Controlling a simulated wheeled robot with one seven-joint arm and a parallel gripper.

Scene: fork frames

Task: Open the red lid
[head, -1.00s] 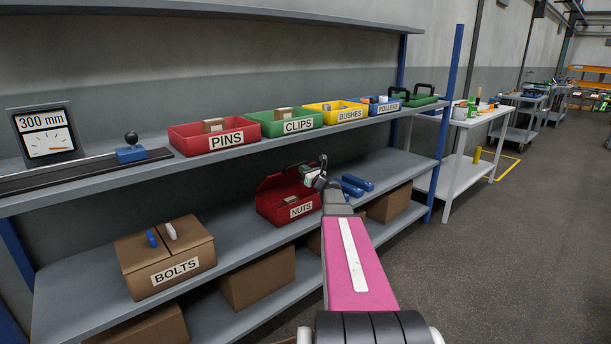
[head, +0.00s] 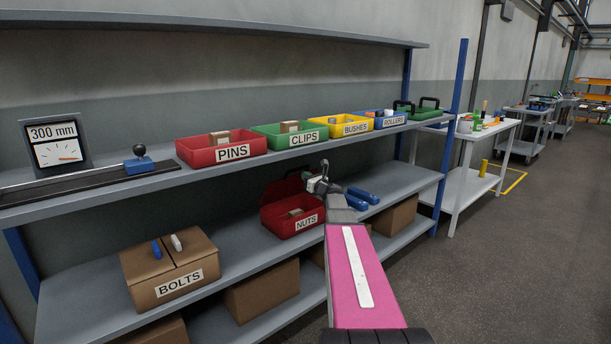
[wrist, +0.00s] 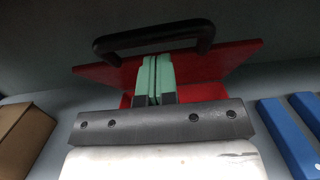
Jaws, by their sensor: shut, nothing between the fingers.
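The red box labelled NUTS (head: 296,227) stands on the lower shelf board. My gripper (head: 311,184) is at the right end of the lid in the head view. In the wrist view my gripper's green fingers (wrist: 157,70) are together, empty, in front of the lid and below the handle bar. Whether they touch the lid is unclear.
Blue bars (head: 361,197) lie on the shelf right of the box. A brown BOLTS box (head: 168,276) stands to the left. PINS, CLIPS, BUSHES and ROLLERS bins line the shelf above. Cardboard boxes (head: 262,293) sit below. Open floor lies to the right.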

